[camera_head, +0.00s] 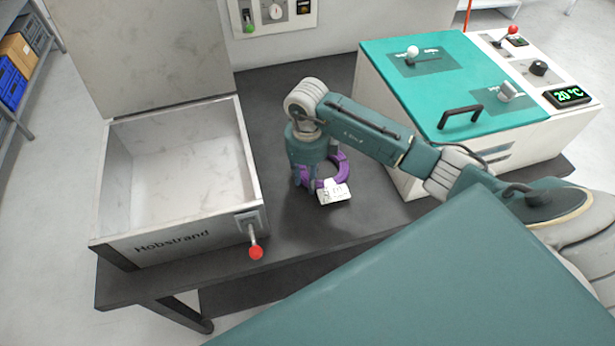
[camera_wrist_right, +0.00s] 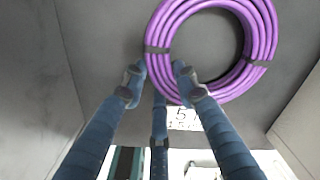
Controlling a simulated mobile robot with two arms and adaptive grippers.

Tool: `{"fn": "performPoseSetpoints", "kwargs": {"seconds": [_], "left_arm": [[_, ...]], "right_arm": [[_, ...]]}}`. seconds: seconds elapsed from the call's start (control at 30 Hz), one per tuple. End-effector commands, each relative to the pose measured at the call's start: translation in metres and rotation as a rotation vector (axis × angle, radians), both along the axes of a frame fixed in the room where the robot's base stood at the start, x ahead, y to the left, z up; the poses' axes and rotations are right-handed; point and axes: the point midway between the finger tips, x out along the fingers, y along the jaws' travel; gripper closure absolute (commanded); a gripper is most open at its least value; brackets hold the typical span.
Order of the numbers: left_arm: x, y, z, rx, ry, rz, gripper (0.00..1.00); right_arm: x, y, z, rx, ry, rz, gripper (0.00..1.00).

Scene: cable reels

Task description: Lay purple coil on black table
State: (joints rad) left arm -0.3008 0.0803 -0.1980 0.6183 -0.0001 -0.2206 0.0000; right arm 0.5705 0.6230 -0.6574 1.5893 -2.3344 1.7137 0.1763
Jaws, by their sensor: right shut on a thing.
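The purple coil (camera_head: 341,164) is at the middle of the black table (camera_head: 290,222), under my right gripper, with a white label on its near side. In the wrist view the purple coil (camera_wrist_right: 262,62) shows as a ring of several strands with dark ties. My right gripper (camera_head: 318,178) points down at the coil; in the wrist view its fingers (camera_wrist_right: 160,80) are on either side of the coil's left part, shut on it. The coil looks flat and at or very close to the table top; I cannot tell whether it touches. My left gripper is not in view.
An open metal box (camera_head: 180,160) with a raised lid and a red-knobbed lever stands at the left. A white machine with a teal top (camera_head: 430,75) stands at the right. The table is clear between them around the coil.

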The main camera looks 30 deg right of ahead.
Motion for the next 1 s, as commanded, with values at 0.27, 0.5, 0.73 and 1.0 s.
{"fn": "performPoseSetpoints", "kwargs": {"seconds": [0.27, 0.5, 0.73, 1.0], "left_arm": [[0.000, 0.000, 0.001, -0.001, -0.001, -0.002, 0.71], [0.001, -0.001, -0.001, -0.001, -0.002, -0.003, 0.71], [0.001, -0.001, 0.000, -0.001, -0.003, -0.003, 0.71], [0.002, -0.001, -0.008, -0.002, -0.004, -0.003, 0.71]], "right_arm": [[0.001, 0.000, -0.003, 0.000, -0.003, 0.000, 1.00], [0.000, 0.000, -0.006, 0.000, -0.001, 0.000, 0.52], [0.000, 0.000, -0.005, 0.000, -0.001, 0.000, 0.52], [0.002, 0.000, 0.020, 0.000, -0.008, 0.001, 0.52]]}}
